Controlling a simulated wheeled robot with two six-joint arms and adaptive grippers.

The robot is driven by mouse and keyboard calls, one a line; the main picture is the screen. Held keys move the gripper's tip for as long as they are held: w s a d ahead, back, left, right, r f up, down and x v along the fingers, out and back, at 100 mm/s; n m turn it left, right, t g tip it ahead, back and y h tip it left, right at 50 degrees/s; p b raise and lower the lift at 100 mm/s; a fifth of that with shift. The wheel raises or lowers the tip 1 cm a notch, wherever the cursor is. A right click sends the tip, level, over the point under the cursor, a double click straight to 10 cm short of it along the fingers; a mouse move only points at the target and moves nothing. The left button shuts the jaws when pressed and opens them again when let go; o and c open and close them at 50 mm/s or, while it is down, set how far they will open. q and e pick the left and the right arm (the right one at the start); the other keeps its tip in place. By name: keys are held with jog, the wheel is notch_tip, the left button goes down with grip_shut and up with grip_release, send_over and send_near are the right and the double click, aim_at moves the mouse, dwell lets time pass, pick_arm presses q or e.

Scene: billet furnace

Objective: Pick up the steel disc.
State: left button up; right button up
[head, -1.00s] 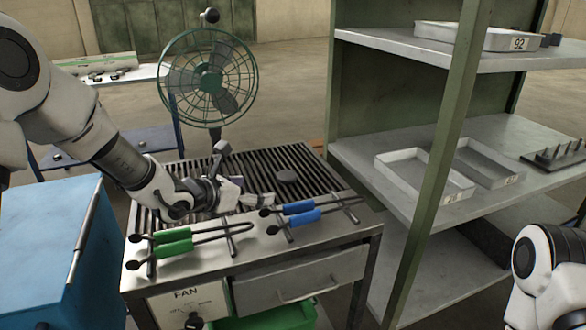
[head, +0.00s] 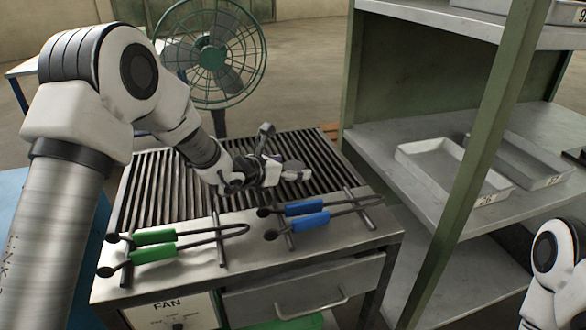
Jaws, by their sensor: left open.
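The steel disc (head: 294,165) is a small dark grey round piece on the slatted grate of the bench, partly hidden by my gripper. My left gripper (head: 297,174) reaches in from the left, low over the grate. Its fingers are open and right at the disc's near side. I cannot tell whether they touch it or straddle it. My right gripper is outside the view; only part of my right arm shows at lower right.
Green-handled tongs (head: 155,237) and blue-handled tongs (head: 305,208) lie on rests along the bench front. A green fan (head: 212,58) stands behind the grate (head: 160,190). A shelf unit (head: 375,160) with shallow trays (head: 425,151) stands at right, its green post (head: 490,150) in front.

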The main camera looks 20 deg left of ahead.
aim_at(290, 167)
pick_arm(q)
jog(key=c, duration=1.6)
notch_tip(290, 167, up, 10)
jog(key=shift+f+p, duration=0.1)
jog(key=shift+p, duration=0.35)
